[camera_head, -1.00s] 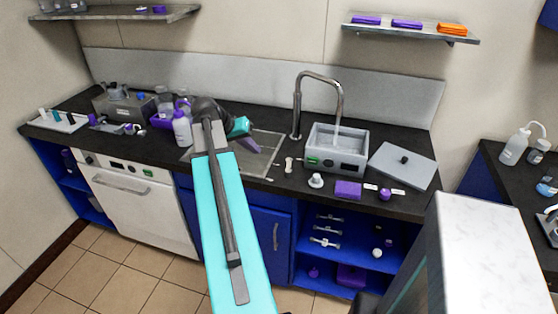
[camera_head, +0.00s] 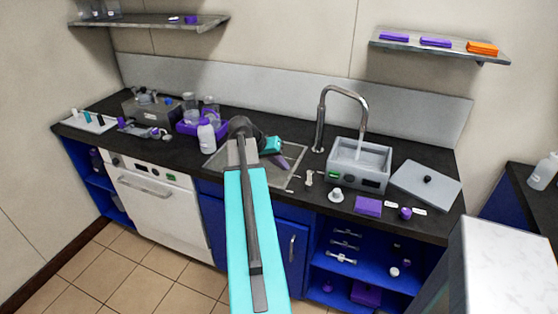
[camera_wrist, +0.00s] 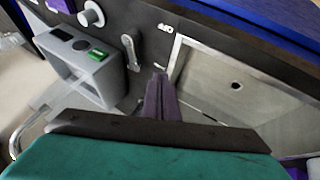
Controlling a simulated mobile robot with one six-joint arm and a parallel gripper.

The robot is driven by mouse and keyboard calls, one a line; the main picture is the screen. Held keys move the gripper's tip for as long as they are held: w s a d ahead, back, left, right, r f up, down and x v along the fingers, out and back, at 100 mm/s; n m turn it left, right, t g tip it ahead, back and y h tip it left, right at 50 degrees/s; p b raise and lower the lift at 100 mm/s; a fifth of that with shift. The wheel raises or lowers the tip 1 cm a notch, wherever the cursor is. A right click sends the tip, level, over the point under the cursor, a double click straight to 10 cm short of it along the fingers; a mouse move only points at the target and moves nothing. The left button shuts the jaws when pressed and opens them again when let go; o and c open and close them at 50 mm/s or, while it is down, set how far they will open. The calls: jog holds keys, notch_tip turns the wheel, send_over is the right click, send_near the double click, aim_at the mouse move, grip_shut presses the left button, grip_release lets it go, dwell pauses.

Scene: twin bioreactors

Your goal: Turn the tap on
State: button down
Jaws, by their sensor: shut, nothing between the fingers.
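The chrome tap (camera_head: 321,122) rises behind the counter, and its curved spout ends over a grey box-shaped bath with a green display. A pale streak shows below the spout; I cannot tell whether it is running water. A small grey lever (camera_head: 308,178) stands on the counter between sink and bath, with small white labels beside it. The wrist view shows the lever (camera_wrist: 131,52) just beyond and left of my fingertips. My gripper (camera_head: 288,165) is over the sink's right part, its purple fingers (camera_wrist: 160,80) shut and empty, pointing towards the lever side. I see no clear contact.
The sink (camera_head: 222,157) lies under and left of my gripper. The bath (camera_head: 345,175) stands right of the lever. A white knob-like piece (camera_head: 335,195) and a purple box (camera_head: 368,206) are near the front edge. Bottles (camera_head: 206,135) stand left of the sink.

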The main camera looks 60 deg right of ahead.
aim_at(309, 181)
jog(key=p+x, duration=0.1)
jog(key=x, duration=0.3)
jog(key=shift+s+d+f, duration=0.15)
jog(key=shift+d+f, duration=0.05)
jog(key=shift+f, duration=0.1)
jog(key=s, duration=0.1)
jog(key=s+d+p, duration=0.1)
jog(key=shift+s+f, duration=0.15)
jog(key=shift+s, duration=0.15)
jog(key=shift+s+d+f+p, duration=0.1)
jog(key=shift+s+p, duration=0.1)
jog(key=shift+s, duration=0.15)
jog(key=shift+s+d+p, duration=0.1)
jog(key=shift+s+p, duration=0.05)
jog(key=shift+s, duration=0.2)
jog(key=shift+s+d+f+m+b, duration=0.15)
jog(key=shift+s+d+m+b, duration=0.15)
jog(key=shift+b, duration=0.25)
jog(key=shift+s+b, duration=0.25)
jog(key=shift+b, duration=0.15)
jog(key=shift+s+d+r+g, duration=0.1)
jog(key=shift+r+g, duration=0.1)
jog(key=shift+g, duration=0.1)
